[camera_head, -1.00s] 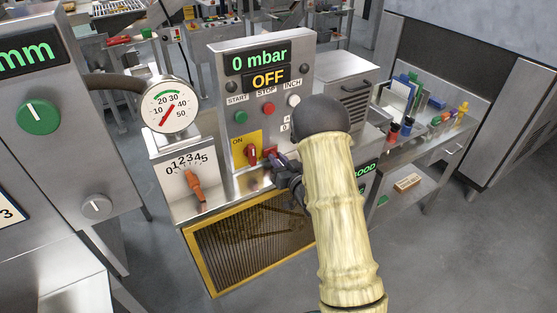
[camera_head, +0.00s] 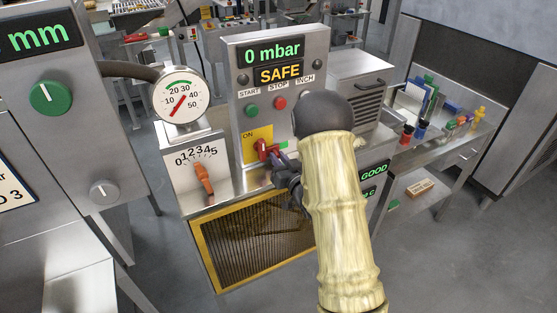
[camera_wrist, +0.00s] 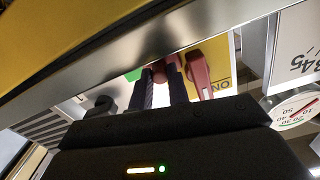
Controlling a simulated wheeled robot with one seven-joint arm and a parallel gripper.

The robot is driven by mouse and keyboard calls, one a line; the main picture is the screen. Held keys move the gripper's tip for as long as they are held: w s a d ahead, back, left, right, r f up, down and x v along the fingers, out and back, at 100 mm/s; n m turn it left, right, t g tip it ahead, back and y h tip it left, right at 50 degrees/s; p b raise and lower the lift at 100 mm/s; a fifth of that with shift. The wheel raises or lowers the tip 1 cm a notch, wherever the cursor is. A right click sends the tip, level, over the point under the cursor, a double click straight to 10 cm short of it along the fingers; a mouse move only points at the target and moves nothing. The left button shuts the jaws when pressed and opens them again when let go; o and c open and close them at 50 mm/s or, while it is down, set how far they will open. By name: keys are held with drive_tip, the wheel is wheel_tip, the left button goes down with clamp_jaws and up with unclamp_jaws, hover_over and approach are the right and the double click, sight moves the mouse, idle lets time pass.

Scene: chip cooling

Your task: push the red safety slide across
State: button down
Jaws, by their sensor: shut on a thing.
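The red safety slide (camera_wrist: 172,70) shows in the wrist view between my gripper's two dark fingers (camera_wrist: 163,88), which are shut on it. In the head view my gripper (camera_head: 279,160) is at the lower front of the control panel, and my arm hides part of this area. The slide sits close beside the red rotary handle (camera_head: 262,148) on the yellow ON plate (camera_head: 251,138). A green patch (camera_head: 284,145) shows to the right of the slide. The panel display (camera_head: 279,74) reads SAFE, under 0 mbar.
A dial gauge (camera_head: 181,96) and an orange lever (camera_head: 203,179) on a 0-to-5 scale stand to the left. A yellow-framed grille (camera_head: 213,270) is below the panel. A bench with bottles and coloured blocks stands to the right.

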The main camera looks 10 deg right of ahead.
drive_tip(key=c, duration=1.3)
unclamp_jaws()
drive_tip(key=shift+s+a, duration=0.15)
drive_tip(key=shift+a, duration=0.2)
drive_tip(key=shift+d, duration=0.15)
drive_tip(key=shift+w, duration=0.25)
